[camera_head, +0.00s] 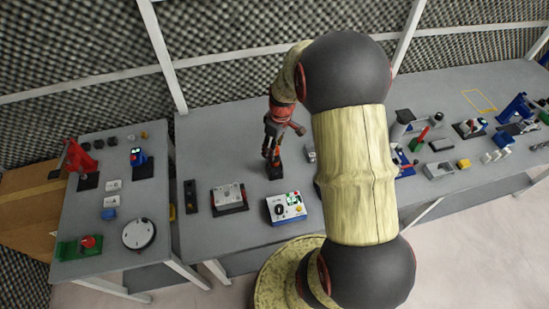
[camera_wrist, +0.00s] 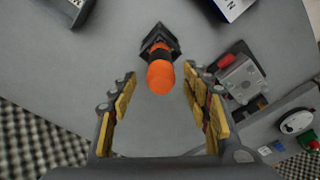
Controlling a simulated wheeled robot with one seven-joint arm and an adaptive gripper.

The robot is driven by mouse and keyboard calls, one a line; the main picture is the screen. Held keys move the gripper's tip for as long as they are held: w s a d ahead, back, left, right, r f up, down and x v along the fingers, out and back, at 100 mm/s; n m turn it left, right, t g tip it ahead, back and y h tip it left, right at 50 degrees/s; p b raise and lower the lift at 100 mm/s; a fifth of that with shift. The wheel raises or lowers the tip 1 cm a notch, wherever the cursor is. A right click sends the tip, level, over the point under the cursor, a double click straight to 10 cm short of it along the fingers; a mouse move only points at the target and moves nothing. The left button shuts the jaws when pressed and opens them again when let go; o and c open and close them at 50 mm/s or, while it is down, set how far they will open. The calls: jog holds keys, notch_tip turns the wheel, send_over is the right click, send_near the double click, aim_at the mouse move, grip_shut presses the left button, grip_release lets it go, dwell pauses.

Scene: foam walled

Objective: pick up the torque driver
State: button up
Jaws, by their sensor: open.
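The torque driver (camera_wrist: 161,74) has an orange, rounded end and a black part below it. It stands in a square black holder (camera_wrist: 158,38) on the grey table. In the head view the driver (camera_head: 277,157) shows as a small orange and black shape below my gripper (camera_head: 272,148), partly hidden by it. In the wrist view my gripper (camera_wrist: 160,82) is open, with one yellow-padded finger on each side of the orange end. Gaps show on both sides, and neither finger seems to touch it.
A grey device on a dark plate (camera_head: 229,197) and a white control box (camera_head: 286,208) stand close by on the table (camera_head: 215,140). A side table (camera_head: 112,175) at the left holds a round white dial (camera_head: 139,233). My arm hides part of the table.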

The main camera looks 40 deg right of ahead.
aim_at(275, 161)
notch_tip(275, 161, down, 5)
jog(key=shift+w+r+b, duration=0.1)
jog(key=shift+b, duration=0.2)
jog(key=shift+a, duration=0.1)
jog(key=shift+c, duration=0.6)
grip_shut()
